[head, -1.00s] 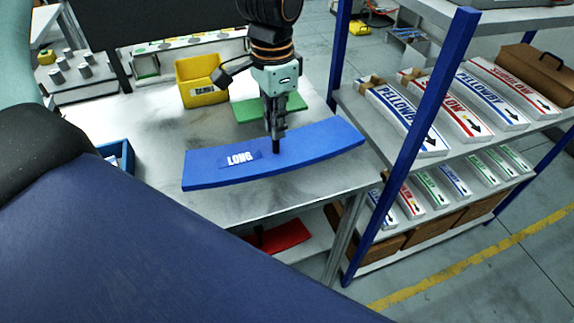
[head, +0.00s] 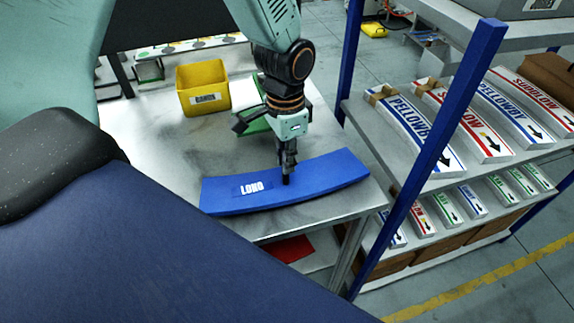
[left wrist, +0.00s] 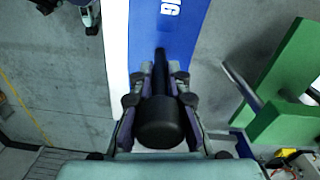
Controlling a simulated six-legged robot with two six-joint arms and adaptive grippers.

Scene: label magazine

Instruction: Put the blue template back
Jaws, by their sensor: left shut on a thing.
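The blue template (head: 325,184) is a long, slightly curved board with a white "LONG" label. It is over the right front part of the metal table (head: 150,135); the head view does not show clearly whether it touches the table. My left gripper (head: 286,176) points down at its middle and is shut on its dark knob. The left wrist view shows the fingers (left wrist: 158,98) closed around the black knob (left wrist: 157,122), with the blue template (left wrist: 165,40) beyond.
A green template (head: 256,122) lies behind my left gripper. A yellow bin (head: 203,92) stands at the table's back. A red piece (head: 292,248) lies below the tabletop. A shelf rack with a blue post (head: 432,150) on the right holds several labelled boards.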

